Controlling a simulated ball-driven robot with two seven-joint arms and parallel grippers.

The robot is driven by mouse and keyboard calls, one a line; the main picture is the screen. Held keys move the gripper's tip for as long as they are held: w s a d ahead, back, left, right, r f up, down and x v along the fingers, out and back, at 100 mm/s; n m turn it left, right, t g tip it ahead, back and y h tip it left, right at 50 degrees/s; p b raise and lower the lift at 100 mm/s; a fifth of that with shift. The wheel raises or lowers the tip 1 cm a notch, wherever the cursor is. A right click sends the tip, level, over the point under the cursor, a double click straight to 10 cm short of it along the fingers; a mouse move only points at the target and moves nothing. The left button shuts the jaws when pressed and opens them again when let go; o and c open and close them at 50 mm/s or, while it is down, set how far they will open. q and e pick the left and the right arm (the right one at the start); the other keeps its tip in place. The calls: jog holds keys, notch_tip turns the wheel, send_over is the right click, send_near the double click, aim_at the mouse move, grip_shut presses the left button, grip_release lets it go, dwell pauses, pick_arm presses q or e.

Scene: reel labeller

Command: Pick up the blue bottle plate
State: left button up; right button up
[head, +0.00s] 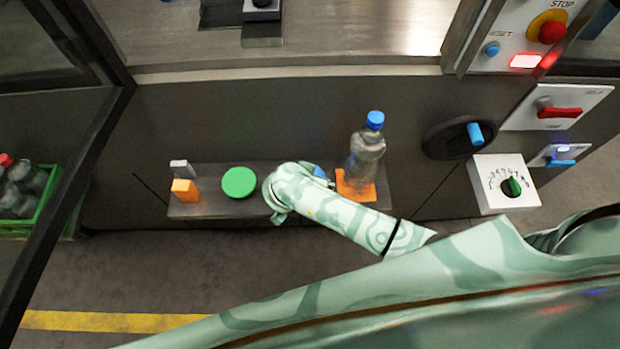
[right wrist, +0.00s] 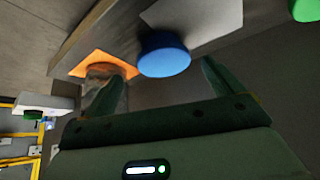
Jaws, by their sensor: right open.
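The blue bottle plate (right wrist: 164,54) is a round blue disc at the shelf edge in the right wrist view. In the head view only a small blue piece (head: 319,171) shows beside my right wrist; my arm hides the rest. My right gripper (right wrist: 162,70) is open, its two fingers apart on either side of the blue plate, with no visible hold on it. In the head view its jaws are hidden under my own wrist. My left gripper is not in view.
The shelf (head: 216,207) also carries a green round plate (head: 239,182), an orange block (head: 185,190), a grey block (head: 181,168) and a clear blue-capped bottle (head: 366,150) on an orange plate (head: 371,193). A dial box (head: 489,198) stands right. A green bottle crate (head: 45,208) is left.

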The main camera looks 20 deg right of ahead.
jog(key=b+x, duration=0.3)
jog(key=x, duration=0.2)
jog(key=shift+w+a, duration=0.15)
jog(key=shift+w, duration=0.1)
jog(key=shift+r, duration=0.1)
jog(key=c, duration=1.1)
